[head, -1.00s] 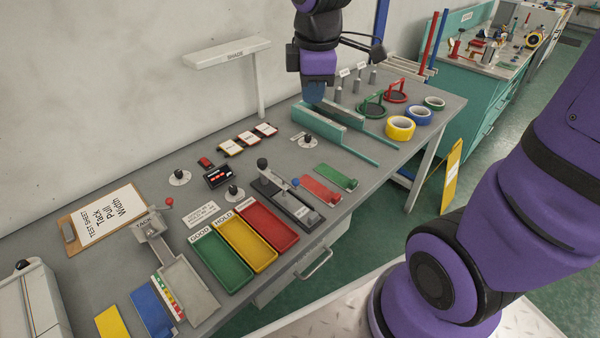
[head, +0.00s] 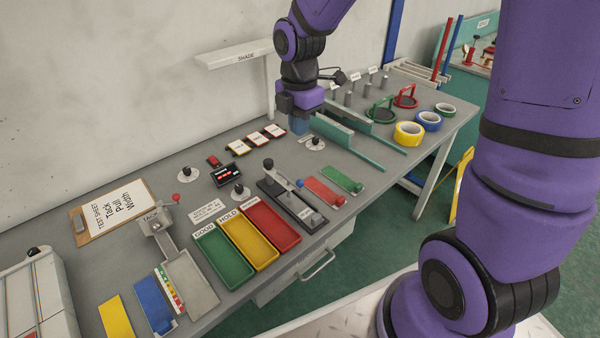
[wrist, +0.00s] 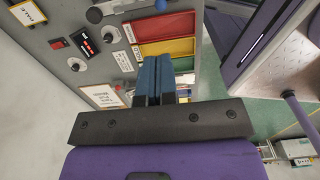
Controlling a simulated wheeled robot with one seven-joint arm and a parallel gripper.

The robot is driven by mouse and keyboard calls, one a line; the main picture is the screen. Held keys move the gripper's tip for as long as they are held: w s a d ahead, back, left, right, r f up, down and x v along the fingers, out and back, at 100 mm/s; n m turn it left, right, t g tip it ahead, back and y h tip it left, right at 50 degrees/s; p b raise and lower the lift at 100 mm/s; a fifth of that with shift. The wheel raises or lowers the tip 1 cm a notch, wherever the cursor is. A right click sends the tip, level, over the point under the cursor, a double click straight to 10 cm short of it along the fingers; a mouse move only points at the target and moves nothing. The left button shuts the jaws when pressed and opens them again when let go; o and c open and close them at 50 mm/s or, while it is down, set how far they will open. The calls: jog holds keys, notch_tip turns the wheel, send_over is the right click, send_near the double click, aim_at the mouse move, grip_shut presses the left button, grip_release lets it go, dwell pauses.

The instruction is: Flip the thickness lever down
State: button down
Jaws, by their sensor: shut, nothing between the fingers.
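Several black-knobbed levers stand on the grey bench; I cannot tell which is the thickness lever. One on a round white base (head: 315,143) is just right of and in front of my gripper (head: 299,126). Another (head: 240,192) stands behind the trays, and a third (head: 184,175) is farther left; two of these bases show in the wrist view (wrist: 108,34) (wrist: 76,65). A taller black-knobbed lever (head: 268,165) rises from a dark fixture. My gripper's blue fingers (wrist: 153,77) are together and empty, low over the bench's back part.
Teal rails (head: 335,131) stand close to my gripper's right. Framed cards (head: 255,140) lie to its left. The shade post (head: 270,90) rises behind. A red-lit display box (head: 227,174) and green, yellow and red trays (head: 222,256) lie nearer the front left.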

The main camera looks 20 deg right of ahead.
aim_at(300, 180)
notch_tip(300, 180, down, 14)
dwell(0.7)
